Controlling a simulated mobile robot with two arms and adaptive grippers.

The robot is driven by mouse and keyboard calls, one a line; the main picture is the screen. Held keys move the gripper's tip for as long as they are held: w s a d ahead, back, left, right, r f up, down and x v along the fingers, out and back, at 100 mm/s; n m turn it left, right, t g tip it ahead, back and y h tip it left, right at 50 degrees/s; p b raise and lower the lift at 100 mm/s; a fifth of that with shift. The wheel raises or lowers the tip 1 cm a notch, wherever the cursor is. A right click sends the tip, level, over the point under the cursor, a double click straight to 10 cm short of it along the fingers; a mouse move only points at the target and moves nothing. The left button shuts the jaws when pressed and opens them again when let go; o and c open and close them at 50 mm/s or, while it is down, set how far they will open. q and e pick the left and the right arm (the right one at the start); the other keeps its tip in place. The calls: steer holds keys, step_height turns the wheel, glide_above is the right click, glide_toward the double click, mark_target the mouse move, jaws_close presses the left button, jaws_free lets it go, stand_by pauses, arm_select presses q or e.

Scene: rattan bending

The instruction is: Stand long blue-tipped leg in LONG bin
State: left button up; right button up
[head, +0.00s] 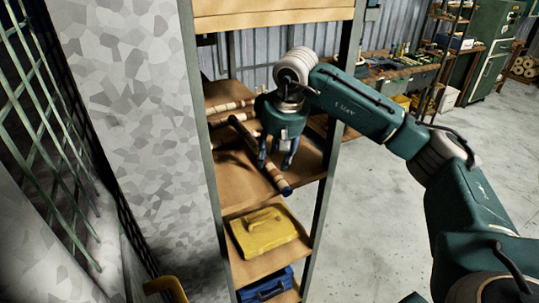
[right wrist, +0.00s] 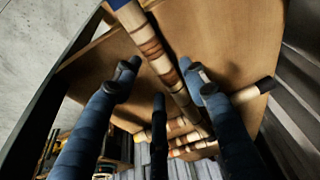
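The long blue-tipped leg (head: 267,167) lies on the middle shelf board, its blue end at the front edge. In the right wrist view the leg (right wrist: 152,48) runs diagonally between my spread fingers, banded in tan and brown, its blue tip at the top edge. My right gripper (head: 275,163) points down over the leg; its fingers (right wrist: 160,72) are apart and not closed on it. Whether any finger touches the leg I cannot tell. My left gripper is not in view. No bin marked LONG can be made out.
Other banded legs (head: 230,107) lie farther back on the board (head: 302,163); a dark-tipped one (right wrist: 250,92) shows beside the fingers. Shelf posts (head: 329,150) flank the rack. Below are a yellow case (head: 265,235) and a blue case (head: 265,287). Open floor (head: 380,230) lies right.

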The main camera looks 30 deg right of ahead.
steer(key=shift+s+r, duration=0.1)
steer(key=shift+d+r+p, duration=0.1)
steer(key=shift+r+p, duration=0.35)
steer(key=shift+r, duration=0.05)
steer(key=shift+r+b, duration=0.35)
steer(key=b+v, duration=0.1)
steer(key=v, duration=0.2)
steer(key=shift+r, duration=0.25)
steer(key=s+b, duration=0.5)
steer(key=s, duration=0.7)
steer(key=shift+a+r+b, duration=0.3)
steer(key=shift+r+b, duration=0.05)
steer(key=shift+b, duration=0.05)
